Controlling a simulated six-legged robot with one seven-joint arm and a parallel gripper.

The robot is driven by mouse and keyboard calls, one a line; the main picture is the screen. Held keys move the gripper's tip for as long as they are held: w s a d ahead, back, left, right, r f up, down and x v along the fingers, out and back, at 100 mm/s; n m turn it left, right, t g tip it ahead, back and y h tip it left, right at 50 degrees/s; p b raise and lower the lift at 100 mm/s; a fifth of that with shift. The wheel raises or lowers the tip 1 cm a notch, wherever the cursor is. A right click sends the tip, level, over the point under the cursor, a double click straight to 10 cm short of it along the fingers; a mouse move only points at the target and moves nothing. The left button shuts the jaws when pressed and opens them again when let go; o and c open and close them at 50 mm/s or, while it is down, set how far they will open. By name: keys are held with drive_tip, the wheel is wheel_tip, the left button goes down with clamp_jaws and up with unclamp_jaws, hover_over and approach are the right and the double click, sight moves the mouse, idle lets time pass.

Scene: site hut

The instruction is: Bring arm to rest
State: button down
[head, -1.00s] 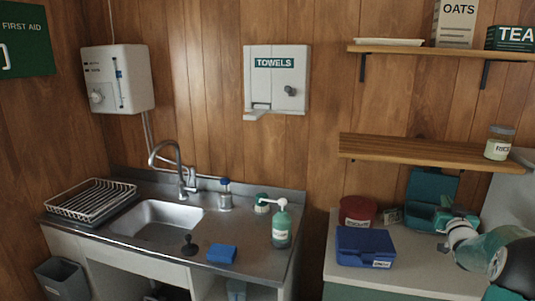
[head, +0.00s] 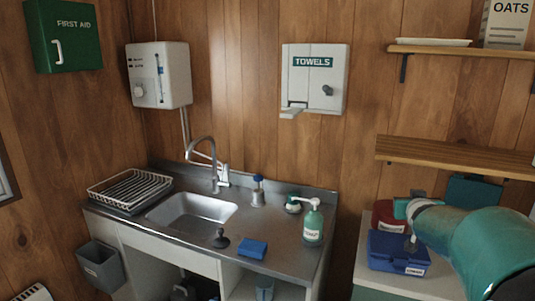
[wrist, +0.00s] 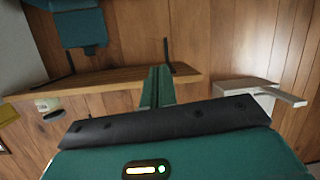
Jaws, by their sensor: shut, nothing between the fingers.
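My arm comes in at the lower right of the head view, its teal and white links in front of the counter with the boxes. In the wrist view my gripper (wrist: 157,82) shows as narrow green fingers, closed together, with nothing between them. It points toward the plank wall and the wooden shelf (wrist: 105,82), which appears upside down there. In the head view the arm's end overlaps the red tub (head: 384,217) and the blue lunch box (head: 390,249); I cannot tell if anything touches.
The wooden shelf also crosses the right of the head view (head: 450,153). The sink counter (head: 180,235) stands left, with a soap bottle (head: 313,224) and blue sponge (head: 252,248). The towel dispenser (head: 314,80) hangs above.

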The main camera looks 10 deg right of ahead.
drive_tip(key=s+a+n+g+y, duration=0.1)
drive_tip(key=s+a+g, duration=0.1)
drive_tip(key=s+a, duration=0.5)
drive_tip(key=s+a+n+g+y, duration=0.1)
drive_tip(key=s+a+y, duration=0.15)
drive_tip(key=a, duration=0.85)
drive_tip(key=s+a+f+n+g+y, duration=0.1)
drive_tip(key=s+a+f+g, duration=0.1)
drive_tip(key=s+a, duration=0.5)
drive_tip(key=s+a+f+n+g+y, duration=0.1)
drive_tip(key=s+a+f, duration=0.4)
drive_tip(key=s, duration=0.6)
drive_tip(key=shift+s+a+g+y, duration=0.2)
drive_tip(key=shift+a+g+y, duration=0.45)
drive_tip(key=shift+a, duration=0.25)
drive_tip(key=shift+d, duration=0.1)
